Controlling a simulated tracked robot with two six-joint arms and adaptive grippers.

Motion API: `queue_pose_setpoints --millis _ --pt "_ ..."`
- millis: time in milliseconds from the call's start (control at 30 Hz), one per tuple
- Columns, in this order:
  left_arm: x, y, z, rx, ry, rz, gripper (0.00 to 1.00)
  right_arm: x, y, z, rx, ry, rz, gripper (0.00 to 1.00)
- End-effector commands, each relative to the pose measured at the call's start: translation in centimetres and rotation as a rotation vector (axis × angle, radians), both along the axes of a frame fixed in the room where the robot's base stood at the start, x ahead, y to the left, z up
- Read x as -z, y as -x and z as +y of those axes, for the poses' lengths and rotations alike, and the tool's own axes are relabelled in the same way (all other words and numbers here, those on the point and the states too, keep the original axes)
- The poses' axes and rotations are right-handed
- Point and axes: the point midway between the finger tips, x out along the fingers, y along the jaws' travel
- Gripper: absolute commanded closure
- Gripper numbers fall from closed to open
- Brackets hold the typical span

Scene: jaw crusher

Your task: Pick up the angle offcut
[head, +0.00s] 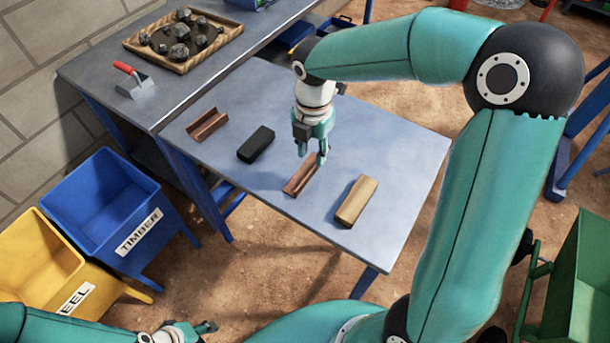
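A rusty brown angle-shaped offcut (299,180) lies on the grey-blue table (400,150), near its middle. A second rusty, trough-like piece (208,124) lies at the table's left; I cannot tell for certain which one the task names. My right gripper (311,154) points down at the far end of the middle piece. Its fingers look apart, with one beside that end; I cannot tell whether they touch it. My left gripper (208,328) is low at the bottom left, away from the table, and its fingers are too small to read.
A black block (256,144) and a wooden block (356,201) flank the middle piece. A blue TIMBER bin (95,200) and a yellow bin (38,255) stand left. A bench (105,68) behind holds a trowel (133,80) and a tray of rocks (155,60).

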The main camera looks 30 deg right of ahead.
Motion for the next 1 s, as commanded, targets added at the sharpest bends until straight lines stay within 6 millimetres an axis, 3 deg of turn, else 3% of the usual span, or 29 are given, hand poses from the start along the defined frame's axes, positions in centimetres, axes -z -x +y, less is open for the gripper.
queue_pose_setpoints --millis 100,367,633,933,1000 --pt "0.1 0.0 0.0 0.0 0.0 0.0 0.6 1.6 0.0 0.0 0.001 -0.001 0.001 0.66" --pt "0.0 0.0 0.0 0.0 0.0 0.0 0.6 3.2 0.0 -0.1 0.0 0.0 0.003 0.66" --pt "-0.1 0.0 0.0 0.0 0.0 0.0 0.6 6.8 -0.2 -0.3 0.001 -0.001 0.003 0.66" --pt "-0.1 0.0 0.0 0.0 0.0 0.0 0.6 7.3 -0.2 -0.3 0.002 -0.002 -0.001 0.66" --pt "-0.1 0.0 0.0 0.0 0.0 0.0 0.6 7.3 -0.2 -0.3 0.002 -0.002 -0.001 0.76"
